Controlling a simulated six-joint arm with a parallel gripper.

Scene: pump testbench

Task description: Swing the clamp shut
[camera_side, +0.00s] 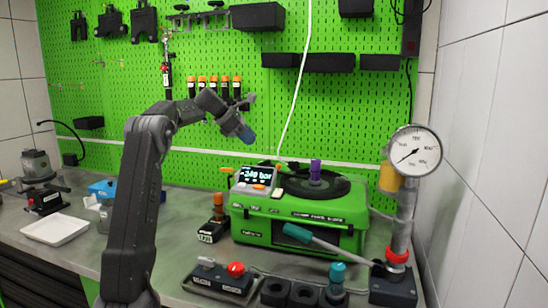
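My gripper (245,134) hangs in the air in front of the green pegboard, above and left of the green test box, pointing down to the right. Its tip looks blue; I cannot tell whether that is a finger or a held thing. The green box (293,232) carries a tilted display reading about 240 bar (256,178) and a black round plate (318,187) with a purple knob (315,170). I cannot make out for sure which part is the clamp. A lever with a teal handle (322,242) slopes down to a dark base (393,286) at the right.
A pressure gauge (413,151) stands on a grey column at the right. A control box with a red button (236,269) and black blocks (290,293) lie in front. A white tray (55,229) and a grey device (40,182) are at the left.

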